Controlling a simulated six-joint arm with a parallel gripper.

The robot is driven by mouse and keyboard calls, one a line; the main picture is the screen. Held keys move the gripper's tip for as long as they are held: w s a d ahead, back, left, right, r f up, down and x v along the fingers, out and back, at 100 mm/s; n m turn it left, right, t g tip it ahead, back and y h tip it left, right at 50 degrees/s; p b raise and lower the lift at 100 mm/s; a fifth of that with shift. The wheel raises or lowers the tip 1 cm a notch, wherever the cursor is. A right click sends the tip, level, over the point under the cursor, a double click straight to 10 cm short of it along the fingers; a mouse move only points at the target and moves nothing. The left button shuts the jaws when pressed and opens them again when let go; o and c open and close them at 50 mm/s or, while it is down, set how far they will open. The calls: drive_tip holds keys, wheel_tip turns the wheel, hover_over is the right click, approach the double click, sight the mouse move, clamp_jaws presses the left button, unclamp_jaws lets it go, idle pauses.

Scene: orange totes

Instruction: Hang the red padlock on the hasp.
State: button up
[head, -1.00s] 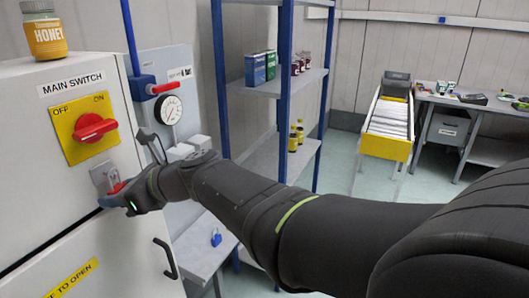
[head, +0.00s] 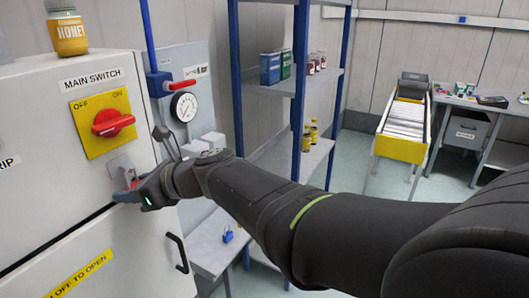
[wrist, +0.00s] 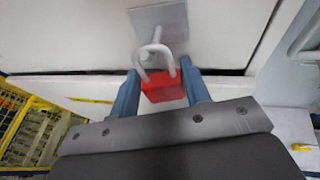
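The red padlock (wrist: 163,88) hangs body down, with its pale shackle up, between the two blue-grey fingers of my gripper (wrist: 163,80). The fingers flank its body closely and look shut on it. The hasp (wrist: 145,17) is a grey metal plate with a pale projecting part on the white cabinet front. In the wrist view, the shackle overlaps this part; I cannot tell whether it passes through or sits in front. In the head view, the hasp (head: 121,166) is below the main switch, with my gripper (head: 128,196) just below it and a bit of red padlock (head: 133,184) showing.
The white cabinet (head: 40,140) carries a red switch knob (head: 113,123) above the hasp and a dark handle (head: 178,253) lower right. A honey jar (head: 67,33) stands on top. A blue padlock (head: 228,235) lies on a low grey surface. Blue-post shelving (head: 300,100) stands behind.

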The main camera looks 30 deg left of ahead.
drive_tip(key=shift+w+f, duration=0.1)
drive_tip(key=shift+f, duration=0.25)
drive_tip(key=shift+o, duration=0.2)
drive_tip(key=v, duration=1.7)
drive_tip(key=shift+d+r, duration=0.2)
drive_tip(key=shift+r, duration=0.2)
drive_tip(key=x, duration=1.7)
drive_tip(key=shift+w+f, duration=0.1)
drive_tip(key=shift+w, duration=0.05)
drive_tip(key=shift+d, duration=0.15)
